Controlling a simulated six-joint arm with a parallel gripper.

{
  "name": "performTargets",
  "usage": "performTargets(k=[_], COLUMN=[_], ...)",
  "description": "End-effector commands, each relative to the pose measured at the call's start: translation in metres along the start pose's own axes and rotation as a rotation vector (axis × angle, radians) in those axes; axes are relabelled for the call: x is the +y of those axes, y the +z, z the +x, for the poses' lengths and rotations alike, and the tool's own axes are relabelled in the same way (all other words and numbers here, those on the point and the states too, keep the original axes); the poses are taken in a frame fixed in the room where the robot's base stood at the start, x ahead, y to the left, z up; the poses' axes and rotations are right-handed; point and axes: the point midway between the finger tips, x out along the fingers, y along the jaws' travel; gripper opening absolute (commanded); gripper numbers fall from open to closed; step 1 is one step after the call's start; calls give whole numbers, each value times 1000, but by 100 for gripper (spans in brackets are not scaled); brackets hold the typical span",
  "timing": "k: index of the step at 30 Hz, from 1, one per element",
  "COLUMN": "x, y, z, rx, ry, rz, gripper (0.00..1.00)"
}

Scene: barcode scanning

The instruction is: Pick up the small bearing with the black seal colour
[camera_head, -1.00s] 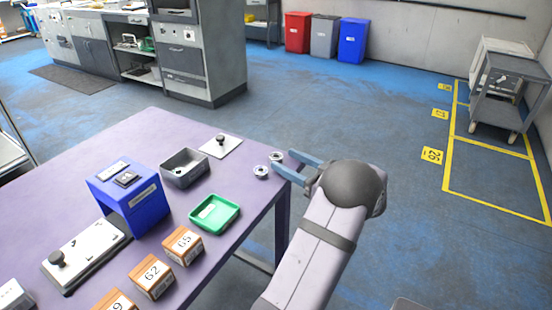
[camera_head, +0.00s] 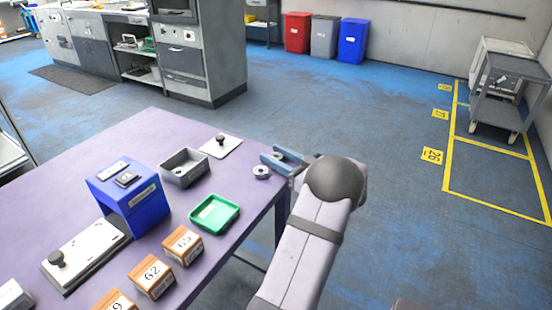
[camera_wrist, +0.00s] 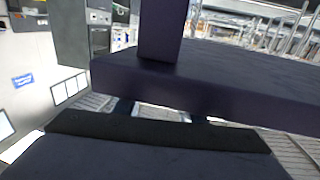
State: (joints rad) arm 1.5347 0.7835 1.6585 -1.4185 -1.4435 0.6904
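Near the table's right corner, one small ring-shaped bearing (camera_head: 261,172) lies on the purple tabletop in the head view. A second bearing stood just behind it and is now mostly hidden by my gripper. My gripper (camera_head: 270,153) is low at the table edge, with its two blue fingers apart, around or just over the second bearing's place. I cannot tell whether the fingers touch it. The seal colours are too small to tell. In the wrist view neither bearing can be made out; the table's edge and leg fill the middle, beyond the dark gripper body.
On the purple table (camera_head: 120,155) are a grey bin (camera_head: 184,168), a white plate with a black knob (camera_head: 221,147), a green tray (camera_head: 214,212), a blue scanner stand (camera_head: 130,195) and several numbered boxes (camera_head: 152,277). Open floor lies beyond the table's right edge.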

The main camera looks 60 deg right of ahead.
Motion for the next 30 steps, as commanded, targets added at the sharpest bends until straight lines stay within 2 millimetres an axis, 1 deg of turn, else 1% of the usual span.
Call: performTargets(k=[1, 2, 3, 11, 14, 19, 27, 30], x=[0, 0, 0, 0, 0, 0, 0, 0], y=[0, 0, 0, -1, -5, -23, -68, -82], z=[0, 0, 0, 0, 0, 0, 0, 0], rx=[0, 0, 0, 1, 1, 1, 1, 1], ry=[0, 0, 0, 0, 0, 0, 0, -1], rz=[0, 0, 0, -1, -2, -5, -6, -5], gripper=[24, 17, 7, 7, 7, 7, 7, 7])
